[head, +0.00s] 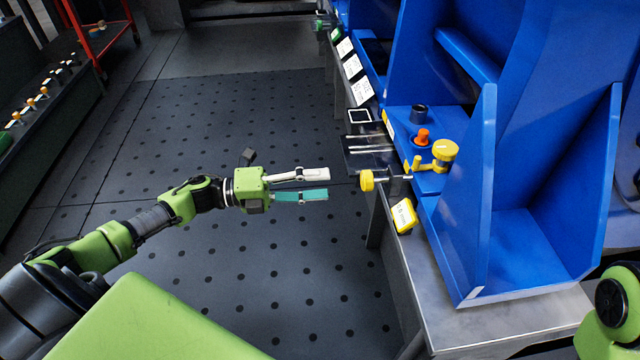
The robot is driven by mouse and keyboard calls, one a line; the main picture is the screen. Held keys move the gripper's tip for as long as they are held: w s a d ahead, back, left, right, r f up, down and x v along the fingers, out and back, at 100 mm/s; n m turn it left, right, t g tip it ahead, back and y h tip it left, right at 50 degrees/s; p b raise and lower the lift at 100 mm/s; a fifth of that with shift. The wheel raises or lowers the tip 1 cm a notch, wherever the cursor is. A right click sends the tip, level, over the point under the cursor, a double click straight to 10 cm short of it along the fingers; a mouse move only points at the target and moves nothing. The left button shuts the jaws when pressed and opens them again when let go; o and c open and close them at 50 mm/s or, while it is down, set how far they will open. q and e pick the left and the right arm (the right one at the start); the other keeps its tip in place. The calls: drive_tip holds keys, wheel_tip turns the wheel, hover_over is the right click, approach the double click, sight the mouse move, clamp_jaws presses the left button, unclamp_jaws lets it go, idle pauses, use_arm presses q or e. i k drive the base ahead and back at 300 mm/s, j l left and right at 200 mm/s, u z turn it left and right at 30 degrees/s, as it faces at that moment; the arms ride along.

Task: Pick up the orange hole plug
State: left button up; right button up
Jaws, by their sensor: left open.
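The orange hole plug (422,136) stands on a blue panel at the near end of the workbench, right of the picture's middle. It sits between a dark cylinder (418,113) behind it and a yellow knobbed part (444,153) in front of it. My left gripper (328,184) is open and empty, with one white finger and one teal finger pointing right. It is over the floor, left of the bench and well apart from the plug. Only a green piece of my right arm shows at the lower right edge; its gripper is out of the picture.
A yellow knob on a rod (367,180) sticks out from the bench edge towards my left gripper. A tall blue bracket (520,240) stands on the grey bench top (500,325). The perforated floor (250,270) is clear.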

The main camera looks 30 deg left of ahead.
sight(422, 140)
drive_tip(key=k, duration=1)
